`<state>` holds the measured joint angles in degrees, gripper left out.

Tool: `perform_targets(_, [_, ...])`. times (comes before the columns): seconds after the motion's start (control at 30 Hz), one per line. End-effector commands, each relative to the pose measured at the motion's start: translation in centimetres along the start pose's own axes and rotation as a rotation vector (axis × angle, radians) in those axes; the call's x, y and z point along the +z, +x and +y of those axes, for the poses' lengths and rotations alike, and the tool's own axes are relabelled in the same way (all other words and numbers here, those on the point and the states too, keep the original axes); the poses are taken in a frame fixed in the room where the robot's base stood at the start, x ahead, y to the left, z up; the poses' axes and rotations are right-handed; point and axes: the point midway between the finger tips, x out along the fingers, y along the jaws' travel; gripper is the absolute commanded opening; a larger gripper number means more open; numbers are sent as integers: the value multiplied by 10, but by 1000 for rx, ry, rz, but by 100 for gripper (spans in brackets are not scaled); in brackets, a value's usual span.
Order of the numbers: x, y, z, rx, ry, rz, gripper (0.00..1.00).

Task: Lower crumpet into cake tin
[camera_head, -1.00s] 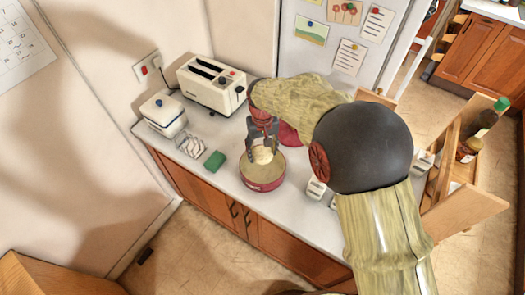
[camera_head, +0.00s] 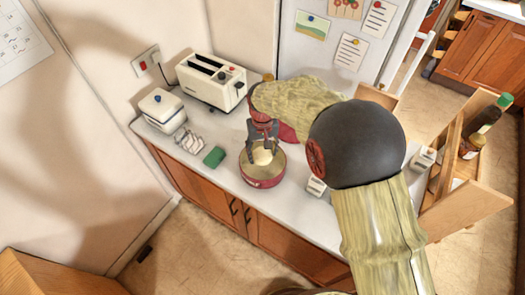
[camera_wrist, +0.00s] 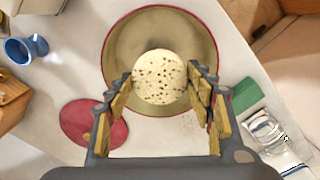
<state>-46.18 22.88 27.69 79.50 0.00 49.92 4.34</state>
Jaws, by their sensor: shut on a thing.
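The crumpet (camera_wrist: 160,77) is a pale round disc with brown specks. My gripper (camera_wrist: 160,85) is shut on it, one finger at each side, in the wrist view. The cake tin (camera_head: 263,182) is round with a red outside and a tan inside, and it stands on the counter. In the head view my gripper (camera_head: 261,153) points down over the tin, with the crumpet (camera_head: 262,157) between its fingers at the tin's mouth. In the wrist view the tin's rim (camera_wrist: 109,45) surrounds most of the crumpet. I cannot tell whether the crumpet touches the tin's floor.
A red lid (camera_wrist: 88,124) lies beside the tin. A green sponge (camera_head: 214,157), a toaster (camera_head: 212,82) and a white lidded box (camera_head: 163,110) stand left on the counter (camera_head: 225,180). A blue mug (camera_wrist: 22,50) shows in the wrist view.

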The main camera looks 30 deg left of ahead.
Motion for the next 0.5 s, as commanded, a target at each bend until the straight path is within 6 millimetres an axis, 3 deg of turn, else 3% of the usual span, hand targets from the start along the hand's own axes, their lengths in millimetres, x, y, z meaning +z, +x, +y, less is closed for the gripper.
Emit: perform_targets(0.5, [0, 25, 0, 0, 0, -1, 29])
